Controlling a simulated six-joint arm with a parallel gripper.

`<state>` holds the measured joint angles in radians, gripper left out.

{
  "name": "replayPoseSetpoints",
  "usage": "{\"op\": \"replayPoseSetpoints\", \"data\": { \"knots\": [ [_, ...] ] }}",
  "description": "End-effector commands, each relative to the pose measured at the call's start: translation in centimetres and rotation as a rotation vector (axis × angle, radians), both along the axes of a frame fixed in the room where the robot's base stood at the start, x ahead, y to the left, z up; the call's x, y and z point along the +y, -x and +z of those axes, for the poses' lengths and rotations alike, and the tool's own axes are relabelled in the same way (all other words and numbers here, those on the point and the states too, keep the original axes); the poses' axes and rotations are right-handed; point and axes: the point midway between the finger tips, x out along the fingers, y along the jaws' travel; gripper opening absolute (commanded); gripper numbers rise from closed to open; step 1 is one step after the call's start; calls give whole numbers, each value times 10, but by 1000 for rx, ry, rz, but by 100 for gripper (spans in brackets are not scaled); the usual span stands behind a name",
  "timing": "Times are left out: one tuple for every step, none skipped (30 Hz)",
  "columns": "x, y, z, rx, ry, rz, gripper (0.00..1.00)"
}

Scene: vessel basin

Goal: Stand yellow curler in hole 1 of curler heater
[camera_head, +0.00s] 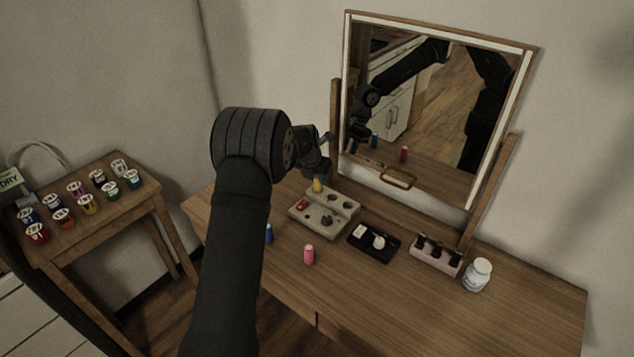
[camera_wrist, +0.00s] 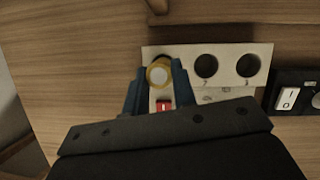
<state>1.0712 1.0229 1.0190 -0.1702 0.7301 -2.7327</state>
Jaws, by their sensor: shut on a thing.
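The yellow curler (camera_head: 317,185) stands upright at the back left of the grey curler heater (camera_head: 296,213). In the wrist view the yellow curler (camera_wrist: 159,74) is seen end-on between the two blue fingers of my gripper (camera_wrist: 158,82), which is shut on it. It covers most of the leftmost hole of the heater (camera_wrist: 183,54); a dark sliver of that hole shows beside it. Holes 2 (camera_wrist: 206,66) and 3 (camera_wrist: 248,66) are empty. I cannot tell how deep the curler sits. In the head view, my gripper (camera_head: 318,174) is partly hidden by the arm.
A pink curler (camera_head: 308,254) and a blue curler (camera_head: 268,233) stand on the table in front. A mirror (camera_head: 430,110) rises behind. The table's right front is clear.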

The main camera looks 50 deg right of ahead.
Motion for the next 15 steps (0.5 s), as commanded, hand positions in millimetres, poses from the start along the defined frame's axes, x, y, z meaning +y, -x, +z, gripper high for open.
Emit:
{"op": "replayPoseSetpoints", "data": {
  "knots": [
    [0,0,-10,1,-3,0,2],
    [1,0,-15,1,-3,0,2],
    [0,0,-19,1,-2,0,2],
    [0,0,-21,1,-2,0,2],
    [0,0,-22,0,-1,0,2],
    [0,0,-22,0,0,0,2],
    [0,0,-22,0,1,0,2],
    [0,0,-21,0,1,0,2],
    [0,0,-21,0,1,0,2],
    [0,0,-21,0,1,0,2],
    [0,0,-21,0,0,0,2],
    [0,0,-22,0,0,0,2],
    [0,0,-23,0,0,1,2],
    [0,0,-24,0,0,1,2],
    [0,0,-25,0,0,1,2]
  ]
}}
